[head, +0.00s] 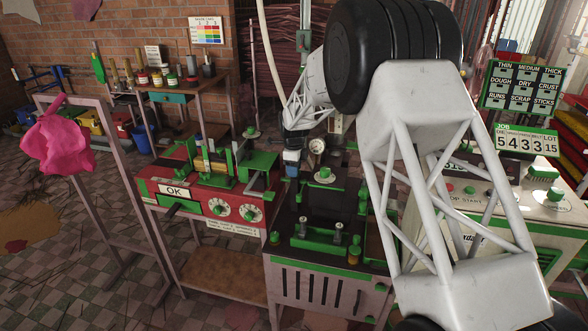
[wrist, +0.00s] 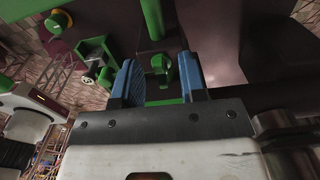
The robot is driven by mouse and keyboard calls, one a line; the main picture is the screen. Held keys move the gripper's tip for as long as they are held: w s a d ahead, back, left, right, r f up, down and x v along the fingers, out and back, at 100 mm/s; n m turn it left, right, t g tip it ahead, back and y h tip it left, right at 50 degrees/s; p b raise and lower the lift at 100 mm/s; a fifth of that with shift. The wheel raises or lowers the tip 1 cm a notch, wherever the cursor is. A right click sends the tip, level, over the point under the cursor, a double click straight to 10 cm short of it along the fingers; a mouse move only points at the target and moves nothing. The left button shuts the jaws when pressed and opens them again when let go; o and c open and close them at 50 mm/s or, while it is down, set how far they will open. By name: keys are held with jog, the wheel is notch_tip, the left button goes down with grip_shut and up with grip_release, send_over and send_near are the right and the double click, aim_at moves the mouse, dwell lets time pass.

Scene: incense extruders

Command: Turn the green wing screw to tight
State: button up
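In the wrist view, a small green piece with an upright lobe (wrist: 162,66) shows between and beyond my blue fingers; it looks like the green wing screw. My gripper (wrist: 157,76) is open, with a clear gap between its fingers, and I see no contact with the green piece. In the head view my gripper (head: 291,168) points down over the gap between the red machine and the dark extruder bench. I cannot make out the wing screw for sure in the head view, where several green fittings stand close together.
The dark bench (head: 316,243) carries a green-topped round knob (head: 325,175) and a gauge (head: 317,146). A white control cabinet (head: 528,208) is at right. In the wrist view a green post (wrist: 153,18) rises near the fingers.

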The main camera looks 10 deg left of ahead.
jog(key=shift+r, duration=0.1)
jog(key=shift+r, duration=3.8)
jog(key=shift+s+d+r, duration=0.15)
jog(key=shift+d+r, duration=0.3)
jog(key=shift+r, duration=0.05)
jog(key=s+d+r+n+t, duration=0.1)
jog(key=s+d+r+n, duration=0.3)
jog(key=s+d+r, duration=0.7)
jog(key=s+d+r+n, duration=0.45)
jog(key=s+d, duration=0.55)
jog(key=d, duration=0.4)
jog(key=s+d+n, duration=0.3)
jog(key=s+d, duration=0.2)
jog(key=s, duration=0.6)
jog(key=s+d+f+n+t, duration=0.1)
jog(key=s+d+n, duration=0.2)
jog(key=s, duration=0.8)
jog(key=s+d+f+n, duration=0.1)
jog(key=s+d+n, duration=0.2)
jog(key=s+d, duration=0.5)
jog(key=s, duration=0.4)
jog(key=shift+f+t, duration=0.15)
jog(key=shift+t, duration=0.15)
